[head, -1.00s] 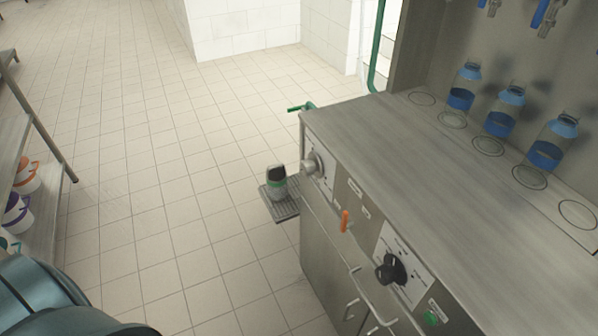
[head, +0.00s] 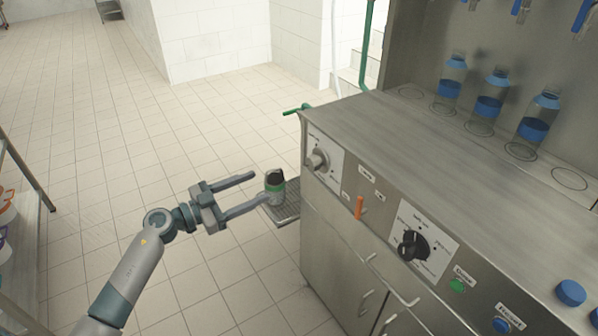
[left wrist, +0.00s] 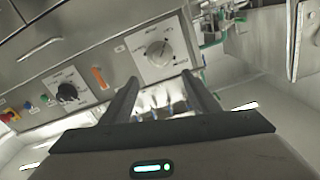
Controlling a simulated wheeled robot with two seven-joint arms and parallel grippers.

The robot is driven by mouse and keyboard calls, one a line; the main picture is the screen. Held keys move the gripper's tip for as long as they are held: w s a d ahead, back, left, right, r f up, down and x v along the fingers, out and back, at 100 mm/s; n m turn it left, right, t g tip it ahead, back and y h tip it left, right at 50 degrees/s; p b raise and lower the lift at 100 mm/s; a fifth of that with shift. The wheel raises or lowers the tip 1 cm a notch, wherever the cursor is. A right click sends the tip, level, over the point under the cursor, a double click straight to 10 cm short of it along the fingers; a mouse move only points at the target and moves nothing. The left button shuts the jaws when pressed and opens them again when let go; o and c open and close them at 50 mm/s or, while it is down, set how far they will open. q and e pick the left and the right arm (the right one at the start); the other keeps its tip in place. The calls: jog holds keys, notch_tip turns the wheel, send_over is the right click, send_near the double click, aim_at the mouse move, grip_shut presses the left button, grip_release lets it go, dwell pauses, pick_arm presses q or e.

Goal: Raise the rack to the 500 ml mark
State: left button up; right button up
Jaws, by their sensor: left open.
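In the head view a silver knob (head: 317,160) sits on a white dial plate at the left end of the steel machine front. A black knob (head: 410,245) on a larger dial is farther right, with an orange lever (head: 360,207) between. Dial markings are too small to read. The left wrist view shows the silver knob (left wrist: 158,52) beyond the open fingers. I cannot tell which part is the rack.
Several blue-capped bottles (head: 489,106) stand on the worktop's marked circles, below blue-handled taps. A grated tray (head: 285,215) juts from the machine's left side. Handles (head: 392,285) stick out in front. The tiled floor at left is clear; a shelf stands at the far left edge.

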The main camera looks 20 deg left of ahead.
aim_at(309, 165)
pick_arm(q)
jog(key=shift+w+d, duration=0.1)
dwell(0.3)
jog(key=x, duration=1.7)
jog(key=shift+w+d+p, duration=0.1)
jog(key=shift+w+p, duration=0.05)
jog(key=shift+p, duration=0.2)
jog(key=shift+c, duration=0.5)
jog(key=c, duration=0.9)
